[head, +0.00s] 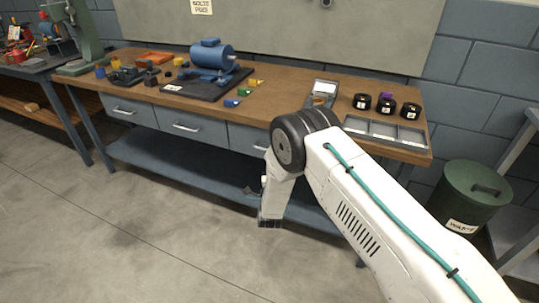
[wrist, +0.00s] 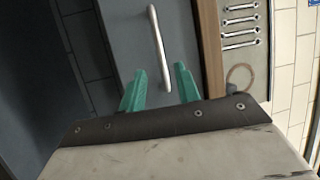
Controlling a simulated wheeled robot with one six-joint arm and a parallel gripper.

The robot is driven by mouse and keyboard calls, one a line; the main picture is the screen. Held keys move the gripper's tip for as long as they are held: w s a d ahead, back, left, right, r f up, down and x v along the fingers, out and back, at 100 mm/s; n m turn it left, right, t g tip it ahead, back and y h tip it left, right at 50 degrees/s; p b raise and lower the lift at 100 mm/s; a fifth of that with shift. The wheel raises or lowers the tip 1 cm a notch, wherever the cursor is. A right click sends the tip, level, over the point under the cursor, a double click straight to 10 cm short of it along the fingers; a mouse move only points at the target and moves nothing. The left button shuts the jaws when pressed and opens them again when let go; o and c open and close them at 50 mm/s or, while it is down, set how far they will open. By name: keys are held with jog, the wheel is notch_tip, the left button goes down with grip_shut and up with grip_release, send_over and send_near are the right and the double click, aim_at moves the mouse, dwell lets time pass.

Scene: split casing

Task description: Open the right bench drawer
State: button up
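The right drawer's front (head: 243,136) shows partly in the head view, left of my arm, and looks closed, flush with the bench. Much of it is hidden behind my arm. Its pale bar handle (wrist: 156,35) runs up the picture in the wrist view, on the grey drawer front (wrist: 125,30). My gripper (wrist: 159,70) has its two green fingers apart, with the handle's near end between them in the picture. Contact and depth cannot be told. In the head view, my gripper (head: 270,220) hangs low in front of the bench, its fingers not clear.
The wooden bench top (head: 290,92) carries a blue motor (head: 212,64), small parts, black round pots (head: 386,105) and a grey compartment tray (head: 385,133). A lower shelf (head: 180,163) runs beneath. A green waste bin (head: 468,198) stands right. Floor in front is clear.

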jog(key=w+r, duration=0.1)
jog(key=w, duration=0.6)
jog(key=shift+a+r, duration=0.15)
grip_shut()
